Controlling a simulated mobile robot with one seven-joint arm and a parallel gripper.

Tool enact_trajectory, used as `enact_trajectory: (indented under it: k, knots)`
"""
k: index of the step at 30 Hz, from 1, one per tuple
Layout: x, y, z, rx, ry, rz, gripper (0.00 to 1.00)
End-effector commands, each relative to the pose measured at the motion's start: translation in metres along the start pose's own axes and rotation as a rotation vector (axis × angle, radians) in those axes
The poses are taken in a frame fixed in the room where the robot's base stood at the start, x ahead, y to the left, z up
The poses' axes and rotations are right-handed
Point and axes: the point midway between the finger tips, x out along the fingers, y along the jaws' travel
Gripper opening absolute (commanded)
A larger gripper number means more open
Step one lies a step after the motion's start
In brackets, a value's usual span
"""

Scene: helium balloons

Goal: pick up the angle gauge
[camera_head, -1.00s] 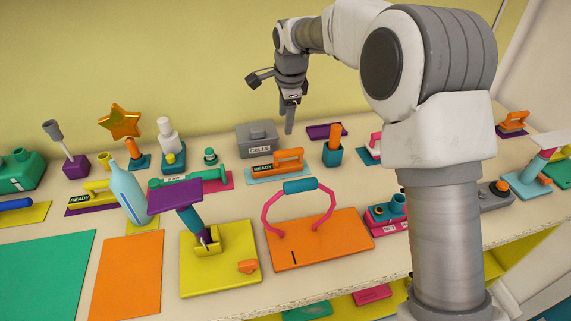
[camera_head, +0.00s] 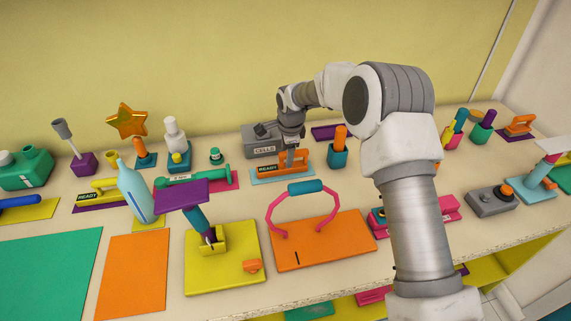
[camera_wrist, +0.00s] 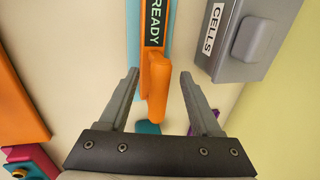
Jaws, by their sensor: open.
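An orange tool with a raised handle (camera_head: 300,157) lies on a light-blue READY mat (camera_head: 268,178) near the back of the table; I take it to be the angle gauge. In the wrist view its orange bar (camera_wrist: 157,85) stands between my two fingers, beside the READY label (camera_wrist: 155,22). My gripper (camera_head: 290,160) is low over it and also shows in the wrist view (camera_wrist: 160,75). It is open, with a visible gap on each side of the bar. My fingers and wrist partly hide the tool in the head view.
A grey CELLS box (camera_head: 262,148) stands just behind the mat; it is close in the wrist view too (camera_wrist: 250,35). A teal holder with an orange handle (camera_head: 338,150) stands to the right. An orange board with a pink-and-teal arch (camera_head: 345,240) lies in front.

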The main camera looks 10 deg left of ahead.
Motion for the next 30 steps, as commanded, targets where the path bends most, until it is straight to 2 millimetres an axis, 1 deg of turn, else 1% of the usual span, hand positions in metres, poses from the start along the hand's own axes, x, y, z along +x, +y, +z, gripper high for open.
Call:
enact_trajectory:
  k: [1, 4, 11, 14, 15, 17, 18, 22, 30]
  knots:
    - [0.0053, -0.0002, -0.0002, 0.000, 0.000, 0.000, 0.65]
    - [0.0112, -0.0003, -0.0001, 0.000, 0.000, 0.000, 0.65]
    - [0.0121, -0.0004, 0.0000, 0.000, 0.000, -0.001, 0.65]
    - [0.0120, -0.0003, 0.0000, 0.000, 0.000, -0.001, 0.49]
    - [0.0120, -0.0003, 0.0000, 0.000, 0.000, -0.001, 0.42]
    - [0.0119, -0.0003, 0.0000, 0.000, 0.000, -0.001, 0.31]
    - [0.0119, -0.0003, 0.0000, 0.000, 0.000, -0.001, 0.24]
    - [0.0119, -0.0003, 0.0000, 0.000, 0.000, -0.001, 0.00]
    - [0.0118, -0.0003, 0.0000, 0.000, 0.000, -0.001, 0.00]
